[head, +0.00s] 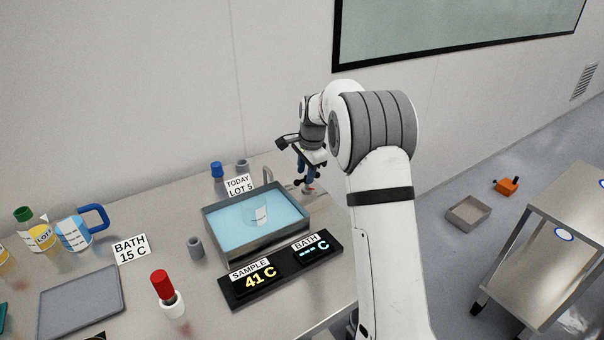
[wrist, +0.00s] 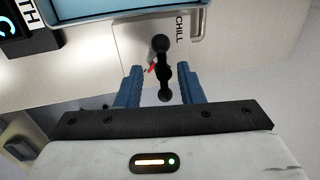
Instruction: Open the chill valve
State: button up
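The chill valve shows in the wrist view as a black handle (wrist: 164,72) with rounded knobs, with a small red mark beside it. A plate marked CHILL (wrist: 181,28) lies next to it. My gripper (wrist: 161,76) has its blue fingers apart, one on each side of the handle, with gaps visible on both sides. In the head view my gripper (head: 307,176) points down behind the right back corner of the metal bath (head: 270,246). There the valve is mostly hidden by my gripper and arm. A beaker (head: 261,214) stands in the bath's blue water.
A black display (head: 283,269) in front of the bath reads SAMPLE 41 C and BATH with dashes. A grey cup (head: 195,247), a red-capped white bottle (head: 169,294), a grey tray (head: 80,303) and a blue-handled jug (head: 76,234) stand to the left. The wall is close behind.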

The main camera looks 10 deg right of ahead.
jog(key=shift+w+f, duration=0.15)
jog(key=shift+f, duration=0.65)
jog(key=shift+c, duration=0.5)
